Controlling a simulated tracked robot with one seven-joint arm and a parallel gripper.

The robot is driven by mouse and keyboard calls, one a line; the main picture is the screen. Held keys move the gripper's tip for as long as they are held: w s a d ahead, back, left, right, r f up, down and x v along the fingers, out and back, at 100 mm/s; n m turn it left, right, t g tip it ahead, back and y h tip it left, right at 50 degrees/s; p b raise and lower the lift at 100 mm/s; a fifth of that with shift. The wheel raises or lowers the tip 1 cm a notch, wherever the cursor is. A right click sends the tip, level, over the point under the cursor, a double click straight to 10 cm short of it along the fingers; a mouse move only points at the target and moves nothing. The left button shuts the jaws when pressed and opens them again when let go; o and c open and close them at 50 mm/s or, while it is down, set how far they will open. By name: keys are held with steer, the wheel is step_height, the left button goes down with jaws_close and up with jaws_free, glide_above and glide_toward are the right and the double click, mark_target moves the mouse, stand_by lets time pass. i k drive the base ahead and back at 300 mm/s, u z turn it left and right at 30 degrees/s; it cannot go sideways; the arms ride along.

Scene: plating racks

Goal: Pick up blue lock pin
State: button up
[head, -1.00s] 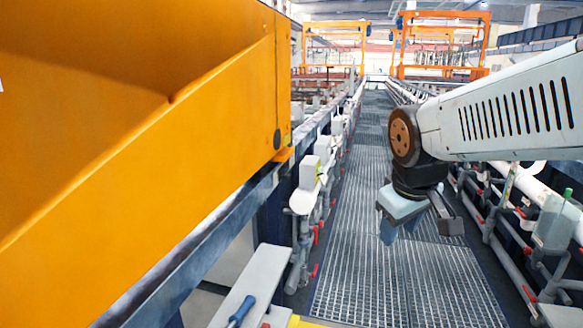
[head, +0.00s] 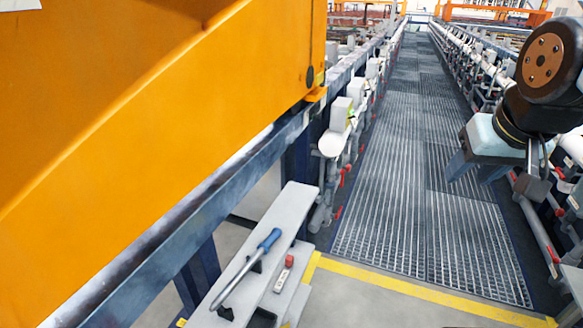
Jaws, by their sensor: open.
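The blue lock pin (head: 268,241) has a blue handle and a grey metal shaft. It lies diagonally on dark supports on a narrow light-grey ledge (head: 298,200) at the lower middle of the head view. The handle is at the upper right end and the shaft runs to the lower left. My gripper (head: 476,170) hangs at the right of the picture, well apart from the pin. It is open and nothing shows between its fingers.
A small red-capped item (head: 285,270) lies beside the pin on a lower step. A large orange machine panel (head: 150,130) and blue beam (head: 200,215) fill the left. A grated walkway (head: 400,190) with yellow edging (head: 400,285) lies clear between pipe-lined racks.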

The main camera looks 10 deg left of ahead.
mark_target(262, 249)
steer(key=k, duration=1.15)
steer(key=u, duration=0.55)
steer(key=i, duration=0.65)
steer(key=u, duration=0.05)
